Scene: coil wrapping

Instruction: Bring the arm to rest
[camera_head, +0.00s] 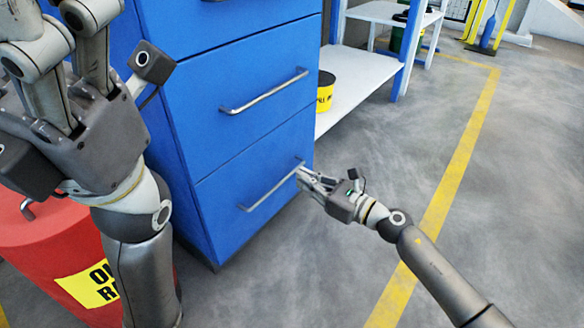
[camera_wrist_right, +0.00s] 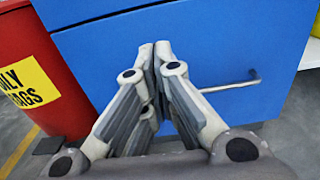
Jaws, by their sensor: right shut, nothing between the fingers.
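My right gripper (camera_head: 302,176) is shut and empty, low beside the right end of the lower drawer handle (camera_head: 270,188). In the wrist view its fingertips (camera_wrist_right: 155,48) meet in front of the blue drawer face (camera_wrist_right: 215,45), with a metal handle (camera_wrist_right: 232,85) to their right. I cannot tell whether the gripper touches the handle. My right arm (camera_head: 435,265) reaches in from the lower right. My left arm (camera_head: 145,270) stands raised at the left, close to the camera. Its gripper points up and its fingertips are cut off by the frame edge.
The blue drawer cabinet (camera_head: 235,75) has its visible drawers closed. A red oily-rags bin (camera_head: 45,240) stands left of it. A white shelf (camera_head: 355,85) with a black and yellow container (camera_head: 325,93) is behind. Grey floor with a yellow line (camera_head: 455,170) is clear at right.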

